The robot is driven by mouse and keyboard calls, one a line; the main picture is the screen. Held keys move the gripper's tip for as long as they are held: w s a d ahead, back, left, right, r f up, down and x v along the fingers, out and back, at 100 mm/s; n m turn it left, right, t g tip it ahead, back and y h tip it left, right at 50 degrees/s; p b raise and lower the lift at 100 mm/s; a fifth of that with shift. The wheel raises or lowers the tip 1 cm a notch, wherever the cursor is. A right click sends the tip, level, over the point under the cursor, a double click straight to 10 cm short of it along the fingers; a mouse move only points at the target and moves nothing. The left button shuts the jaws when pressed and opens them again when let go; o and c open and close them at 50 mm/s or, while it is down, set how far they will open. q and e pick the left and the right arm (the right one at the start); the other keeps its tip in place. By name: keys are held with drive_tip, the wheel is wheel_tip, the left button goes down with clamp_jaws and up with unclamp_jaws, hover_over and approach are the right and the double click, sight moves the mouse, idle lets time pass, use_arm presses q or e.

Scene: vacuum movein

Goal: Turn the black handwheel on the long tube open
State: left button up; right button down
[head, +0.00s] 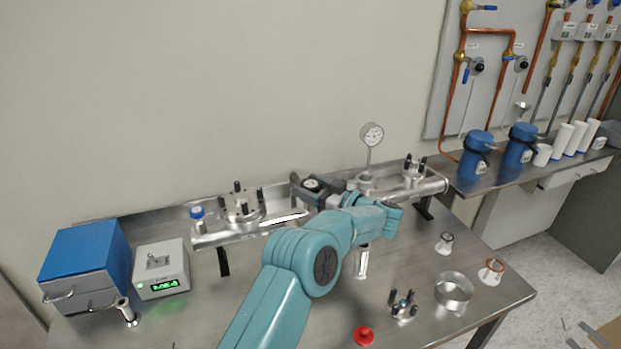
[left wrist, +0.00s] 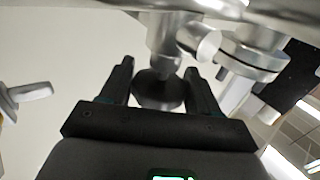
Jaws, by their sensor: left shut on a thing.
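The long metal tube (head: 270,227) lies across the back of the steel bench. The black handwheel (left wrist: 158,91) shows in the left wrist view as a dark round disc below a metal stem. My left gripper (left wrist: 163,84) has one dark finger on each side of it and is shut on it. In the head view my left gripper (head: 318,190) is at the middle of the tube, and I cannot make out the handwheel there. My right gripper is in neither view.
A dial gauge (head: 372,135) stands on the tube right of my gripper. A blue box (head: 85,265) and a display unit (head: 161,268) stand on the left. A red knob (head: 364,335), a metal ring (head: 453,291) and small fittings (head: 402,305) lie in front.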

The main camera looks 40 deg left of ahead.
use_arm(q)
drive_tip(key=shift+n+g+p, duration=0.75)
drive_tip(key=shift+n+g, duration=0.15)
drive_tip(key=shift+g, duration=0.3)
drive_tip(key=shift+g+h, duration=0.3)
drive_tip(key=o, duration=1)
drive_tip(key=shift+c, duration=0.2)
